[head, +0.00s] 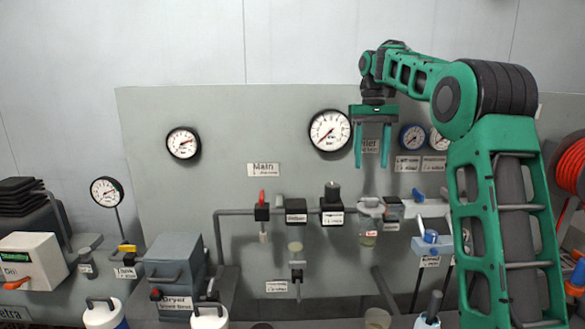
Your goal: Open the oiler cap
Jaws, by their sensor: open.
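My gripper (371,165) is open and empty, with its two green fingers pointing down in front of the grey panel. Below it, on the pipe line, hangs a clear cup-like unit with yellowish liquid (368,240), which looks like the oiler. A pale lid or cap (371,203) sits at its top, and it looks closed, but the detail is too small to be sure. The fingers are above the cap in the picture and apart from it. The unit's label is too small to read.
A black regulator-like block (332,208) stands left of the cup, and a dark small box (394,208) right of it. A red-handled valve (262,207) is further left. A large gauge (330,130) is left of my gripper. A blue-topped part (431,240) lies lower right.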

